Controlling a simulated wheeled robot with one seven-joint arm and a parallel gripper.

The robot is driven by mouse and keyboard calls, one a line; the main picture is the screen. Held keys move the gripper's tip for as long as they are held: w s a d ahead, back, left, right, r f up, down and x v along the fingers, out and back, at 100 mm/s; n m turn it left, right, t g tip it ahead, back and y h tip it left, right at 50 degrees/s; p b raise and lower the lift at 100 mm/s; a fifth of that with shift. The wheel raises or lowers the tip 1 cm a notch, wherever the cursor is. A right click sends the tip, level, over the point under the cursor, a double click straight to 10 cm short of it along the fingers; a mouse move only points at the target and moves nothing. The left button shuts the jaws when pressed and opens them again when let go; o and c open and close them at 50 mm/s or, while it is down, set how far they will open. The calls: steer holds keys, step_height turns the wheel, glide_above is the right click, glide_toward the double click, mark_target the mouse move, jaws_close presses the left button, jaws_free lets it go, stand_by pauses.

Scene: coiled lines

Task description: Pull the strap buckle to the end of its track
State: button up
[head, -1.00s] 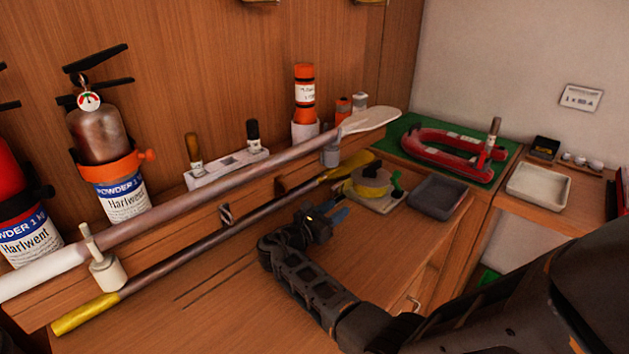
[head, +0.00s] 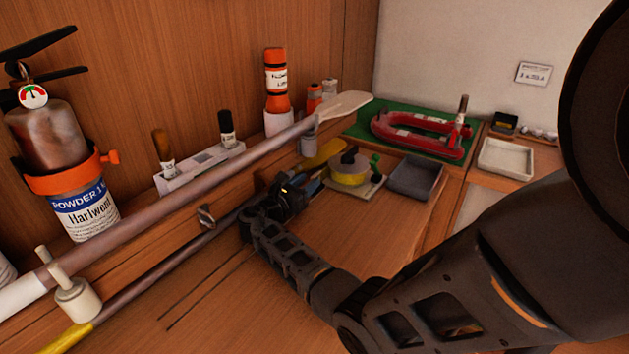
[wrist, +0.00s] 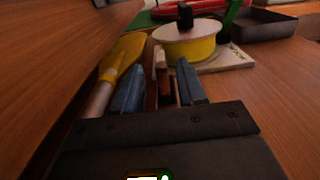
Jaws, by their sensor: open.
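My gripper (head: 314,184) is over the wooden bench, its blue fingers pointing toward the yellow reel. In the wrist view the two blue fingers (wrist: 158,84) stand apart. A small upright brown piece with a pale top (wrist: 161,66) shows between and just beyond them, with a dark strip beside it; I cannot tell whether it is the strap buckle. No contact shows. Two thin dark parallel lines (head: 208,290) run along the bench top behind the gripper; I cannot tell whether they are the track. The buckle is not clearly identifiable in the head view.
A yellow-bladed paddle (head: 323,154) lies along the left, close beside my fingers in the wrist view. A yellow reel (head: 349,170) and a grey tray (head: 416,178) stand ahead. A long pale-bladed paddle (head: 200,190) lies above the ledge. Bench right of the gripper is clear.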

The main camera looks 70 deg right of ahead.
mark_target(311, 178)
steer(key=shift+b+x, duration=0.7)
steer(key=shift+x, duration=1.65)
jaws_close()
